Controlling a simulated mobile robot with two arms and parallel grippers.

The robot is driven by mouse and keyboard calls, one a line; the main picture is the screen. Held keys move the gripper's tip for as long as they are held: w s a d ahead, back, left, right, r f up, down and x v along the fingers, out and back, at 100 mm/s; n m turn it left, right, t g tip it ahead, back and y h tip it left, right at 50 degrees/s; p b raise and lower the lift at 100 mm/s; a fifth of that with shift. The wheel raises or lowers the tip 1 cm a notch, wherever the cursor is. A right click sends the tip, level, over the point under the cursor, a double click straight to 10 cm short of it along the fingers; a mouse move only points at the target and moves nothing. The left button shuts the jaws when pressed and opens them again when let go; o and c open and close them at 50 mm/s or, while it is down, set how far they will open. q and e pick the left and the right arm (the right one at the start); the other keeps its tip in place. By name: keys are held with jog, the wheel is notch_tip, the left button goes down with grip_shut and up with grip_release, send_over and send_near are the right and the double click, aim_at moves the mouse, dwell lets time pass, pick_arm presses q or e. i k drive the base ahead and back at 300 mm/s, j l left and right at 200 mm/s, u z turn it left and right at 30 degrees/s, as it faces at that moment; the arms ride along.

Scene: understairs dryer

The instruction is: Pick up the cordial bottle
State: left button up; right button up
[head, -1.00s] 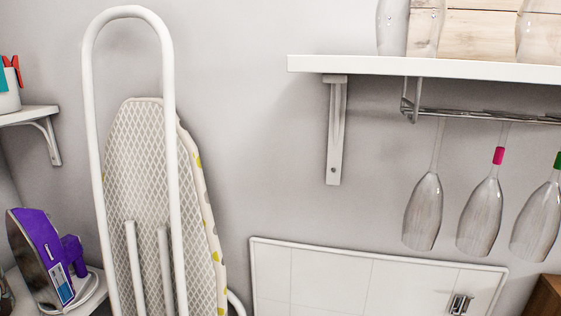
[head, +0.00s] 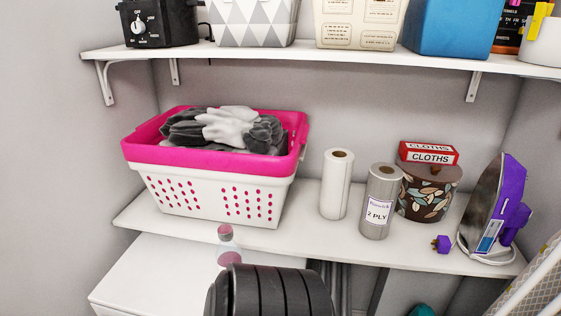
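A small clear bottle with a pinkish cap and pink contents, which looks like the cordial bottle (head: 228,246), stands upright on the white top (head: 165,273) below the shelf, left of centre in the head view. Its upper part shows against the shelf's front edge.
The shelf (head: 300,243) above holds a pink and white laundry basket (head: 210,198), two paper rolls (head: 336,185), a patterned pot (head: 425,195), a red cloths box (head: 428,153) and a purple iron (head: 497,215). A higher shelf (head: 330,62) holds several containers. The white top's left part is clear.

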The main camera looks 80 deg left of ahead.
aim_at(227, 251)
jog(key=u, duration=3)
jog(key=k+z, duration=0.2)
jog(key=z, duration=0.2)
